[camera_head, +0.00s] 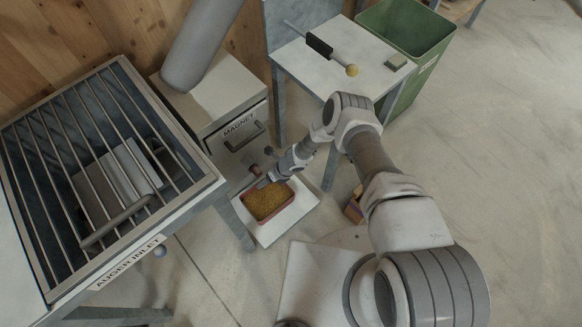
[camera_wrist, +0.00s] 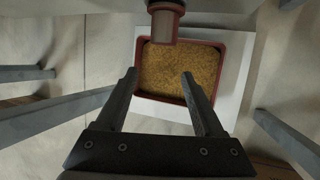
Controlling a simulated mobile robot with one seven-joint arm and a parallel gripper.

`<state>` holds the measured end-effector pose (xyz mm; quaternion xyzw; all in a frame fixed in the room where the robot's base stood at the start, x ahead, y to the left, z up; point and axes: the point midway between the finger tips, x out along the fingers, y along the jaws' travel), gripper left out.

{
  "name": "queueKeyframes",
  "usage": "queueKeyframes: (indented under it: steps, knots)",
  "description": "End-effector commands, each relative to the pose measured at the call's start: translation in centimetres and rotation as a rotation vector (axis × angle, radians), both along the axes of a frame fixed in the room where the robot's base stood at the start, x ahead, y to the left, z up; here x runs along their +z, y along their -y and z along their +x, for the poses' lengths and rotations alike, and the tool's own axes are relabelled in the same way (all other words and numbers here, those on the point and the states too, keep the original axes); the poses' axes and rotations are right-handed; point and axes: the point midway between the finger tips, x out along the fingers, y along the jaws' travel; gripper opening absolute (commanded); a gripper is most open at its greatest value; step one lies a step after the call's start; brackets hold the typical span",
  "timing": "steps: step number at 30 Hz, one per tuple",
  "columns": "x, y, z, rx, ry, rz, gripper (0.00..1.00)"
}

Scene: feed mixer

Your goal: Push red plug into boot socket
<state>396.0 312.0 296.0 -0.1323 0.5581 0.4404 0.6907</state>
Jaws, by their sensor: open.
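My gripper (camera_wrist: 159,76) is open in the wrist view, with its two dark fingers apart and nothing between them. In the head view my gripper (camera_head: 266,181) is small, just above the grain tray and below the magnet box. Small reddish parts (camera_head: 269,151) show close by there, too small to tell apart.
A red tray (camera_wrist: 221,101) of yellow grain lies on a white board (camera_wrist: 232,85) below my gripper. The magnet box (camera_head: 225,100) stands behind. The barred auger inlet (camera_head: 205,187) is at left. A table (camera_head: 300,62) and green bin (camera_head: 421,72) stand at the back; grey legs flank the tray.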

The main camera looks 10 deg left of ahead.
Motion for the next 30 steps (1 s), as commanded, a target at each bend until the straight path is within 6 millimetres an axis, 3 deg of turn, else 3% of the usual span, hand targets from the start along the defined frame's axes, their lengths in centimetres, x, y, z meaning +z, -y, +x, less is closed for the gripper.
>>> queueKeyframes:
  steps: [6,8,26,27,30]
  knots:
    - [0.3,0.9,-0.8,-0.007,0.014,0.018,0.7]
    - [-0.9,0.1,-0.1,0.003,0.02,0.019,0.7]
    - [-0.2,-4.9,3.9,0.004,0.021,0.018,0.7]
    - [1.5,-4.3,4.0,-0.005,0.017,0.018,0.7]
    - [3.4,-3.1,3.9,-0.007,0.015,0.018,0.7]
